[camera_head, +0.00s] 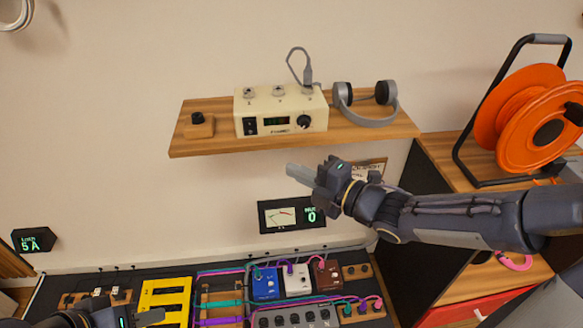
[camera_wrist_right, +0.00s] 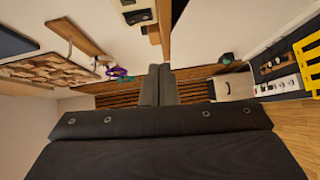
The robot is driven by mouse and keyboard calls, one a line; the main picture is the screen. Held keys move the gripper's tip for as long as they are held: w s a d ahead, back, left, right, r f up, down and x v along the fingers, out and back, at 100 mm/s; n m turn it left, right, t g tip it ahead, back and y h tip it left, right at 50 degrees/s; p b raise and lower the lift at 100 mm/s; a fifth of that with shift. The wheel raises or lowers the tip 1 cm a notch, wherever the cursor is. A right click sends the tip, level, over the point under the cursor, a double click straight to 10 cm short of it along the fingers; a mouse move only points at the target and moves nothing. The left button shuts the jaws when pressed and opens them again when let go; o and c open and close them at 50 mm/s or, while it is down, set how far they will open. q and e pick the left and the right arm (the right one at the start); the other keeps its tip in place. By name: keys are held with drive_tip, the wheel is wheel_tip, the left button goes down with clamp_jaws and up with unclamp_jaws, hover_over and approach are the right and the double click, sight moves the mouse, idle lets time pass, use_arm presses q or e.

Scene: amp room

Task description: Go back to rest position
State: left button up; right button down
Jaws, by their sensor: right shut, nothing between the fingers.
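My right gripper (camera_head: 301,175) is in front of the wall, just below the wooden shelf, with its fingers pointing left. Its fingers are together and empty; they also show side by side in the right wrist view (camera_wrist_right: 159,86). My right arm reaches in from the right edge. My left gripper (camera_head: 150,317) is low at the bottom left of the head view, near the yellow pedal. It is partly cut off by the frame edge, and I cannot tell whether its fingers are apart.
The wooden shelf (camera_head: 360,130) bears a cream amplifier (camera_head: 280,108) and grey headphones (camera_head: 372,118). A wall meter (camera_head: 290,214) hangs below. The pedalboard holds a yellow pedal (camera_head: 163,297), a blue pedal (camera_head: 265,284) and cables. An orange cable reel (camera_head: 510,105) stands at right.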

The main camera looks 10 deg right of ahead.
idle(0.3)
drive_tip(key=s+d+r+m+g+h+p, duration=0.1)
drive_tip(key=s+d+m+h+p, duration=0.1)
drive_tip(key=s+d+m+h, duration=0.45)
drive_tip(key=s+d+m+h+p, duration=0.15)
drive_tip(key=d+m+h, duration=0.25)
drive_tip(key=d+m, duration=0.55)
drive_tip(key=s+a+m+g+y+p, duration=0.1)
drive_tip(key=s+a+m+g, duration=0.1)
drive_tip(key=s+m, duration=0.4)
drive_tip(key=s+a+f+m+g+y+p, duration=0.1)
drive_tip(key=s+m+g+p, duration=0.1)
drive_tip(key=s+m, duration=0.4)
drive_tip(key=s+g, duration=0.1)
drive_tip(key=s, duration=0.2)
drive_tip(key=shift+a+g, duration=0.3)
drive_tip(key=shift+a, duration=0.05)
